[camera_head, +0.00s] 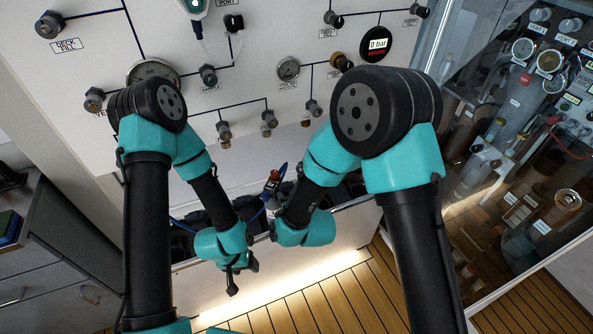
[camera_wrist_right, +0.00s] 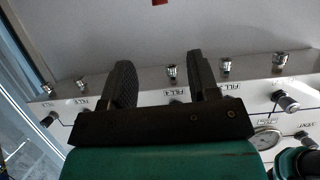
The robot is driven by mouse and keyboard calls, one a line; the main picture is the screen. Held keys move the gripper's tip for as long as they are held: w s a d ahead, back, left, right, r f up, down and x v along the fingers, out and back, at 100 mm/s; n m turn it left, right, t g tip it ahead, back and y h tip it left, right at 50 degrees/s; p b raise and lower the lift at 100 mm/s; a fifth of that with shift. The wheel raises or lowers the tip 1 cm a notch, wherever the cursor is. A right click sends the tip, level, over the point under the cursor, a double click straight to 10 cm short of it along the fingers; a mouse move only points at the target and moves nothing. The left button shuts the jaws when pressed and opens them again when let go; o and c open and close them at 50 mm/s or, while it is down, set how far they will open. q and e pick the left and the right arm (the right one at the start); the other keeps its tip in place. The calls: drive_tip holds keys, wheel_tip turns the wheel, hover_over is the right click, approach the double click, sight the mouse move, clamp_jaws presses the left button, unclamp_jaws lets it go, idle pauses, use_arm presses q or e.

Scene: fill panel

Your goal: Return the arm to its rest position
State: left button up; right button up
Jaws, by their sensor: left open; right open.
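My two arms hang folded in front of the panel (camera_head: 90,125) in the head view. My left gripper (camera_head: 242,278) is low, left of centre, below its teal wrist; its dark fingers are apart with nothing seen between them. My right wrist is just to its right, in front of the trough; its gripper is largely hidden in the head view. In the right wrist view my right gripper (camera_wrist_right: 162,78) has its two dark fingers wide apart and empty, with the panel's labelled fittings behind them, apart from the fingers.
A hose end (camera_head: 272,190) with a red part and blue hose is close to my right wrist. A digital gauge (camera_head: 376,43) reads 0 bar. A glass-fronted cabinet (camera_head: 470,170) stands right; a grey cabinet (camera_head: 60,260) stands left. The wooden floor (camera_head: 310,305) is clear.

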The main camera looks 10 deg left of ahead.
drive_tip(key=s+d+f+m+g+h, duration=0.1)
drive_tip(key=s+d+f+m+g, duration=0.15)
drive_tip(key=d+f, duration=0.5)
drive_tip(key=s+d+f+m+g+h, duration=0.1)
drive_tip(key=d+f+g+h, duration=0.2)
drive_tip(key=d, duration=0.8)
drive_tip(key=s+d+f+m+g, duration=0.2)
drive_tip(key=s+d+f, duration=0.2)
drive_tip(key=s+d, duration=0.2)
drive_tip(key=s+d+f+m+g, duration=0.2)
drive_tip(key=s+d+f+g, duration=0.1)
drive_tip(key=s+d, duration=0.4)
drive_tip(key=shift+d+f+y, duration=0.35)
drive_tip(key=shift+d+y, duration=0.05)
drive_tip(key=shift+d, duration=0.15)
drive_tip(key=shift+s+m, duration=0.1)
drive_tip(key=shift+m, duration=0.15)
